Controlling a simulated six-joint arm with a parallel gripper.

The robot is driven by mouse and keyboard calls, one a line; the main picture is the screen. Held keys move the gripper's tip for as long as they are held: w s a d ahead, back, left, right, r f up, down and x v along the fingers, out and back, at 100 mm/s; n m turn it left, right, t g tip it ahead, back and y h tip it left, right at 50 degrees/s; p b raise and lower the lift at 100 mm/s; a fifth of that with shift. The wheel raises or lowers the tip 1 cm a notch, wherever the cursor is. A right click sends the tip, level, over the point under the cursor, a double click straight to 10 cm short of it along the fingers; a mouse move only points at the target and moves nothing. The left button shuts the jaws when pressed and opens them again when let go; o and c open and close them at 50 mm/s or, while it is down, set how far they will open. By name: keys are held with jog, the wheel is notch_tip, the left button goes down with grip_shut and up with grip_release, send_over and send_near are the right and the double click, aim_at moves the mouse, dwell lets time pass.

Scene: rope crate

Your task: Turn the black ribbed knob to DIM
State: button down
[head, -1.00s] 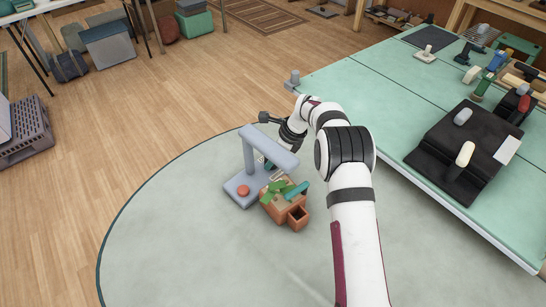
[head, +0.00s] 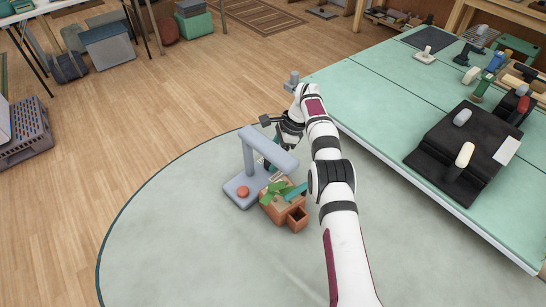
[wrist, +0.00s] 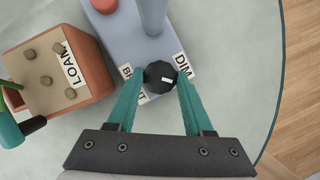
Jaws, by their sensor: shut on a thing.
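The black ribbed knob (wrist: 160,77) sits at the end of the blue-grey lamp's base (wrist: 140,42), with a small white mark on its top toward the right. A DIM label (wrist: 182,66) is on the base just right of the knob. A second label, partly hidden by a finger and apparently starting with BR, lies to its left. My gripper (wrist: 161,79) has its two teal fingers on either side of the knob, shut on it. In the head view the lamp (head: 248,155) stands on the round mat, and its arm hides the knob and most of the fingers.
A terracotta box (wrist: 85,60) labelled LOAN, with brown pegs and green pieces, stands close beside the lamp base. An orange-red button (head: 243,191) is on the base. The green-topped table (head: 360,110) is to the right. The mat's front is clear.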

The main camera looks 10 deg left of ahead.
dwell(0.4)
jog(key=shift+c, duration=1.4)
grip_release()
jog(key=v, duration=0.5)
jog(key=shift+s+a+r, duration=0.2)
jog(key=shift+s+a, duration=0.1)
jog(key=shift+s, duration=0.05)
jog(key=s+d+r, duration=0.2)
jog(key=d+r, duration=0.4)
jog(key=d, duration=0.4)
jog(key=shift+s, duration=0.3)
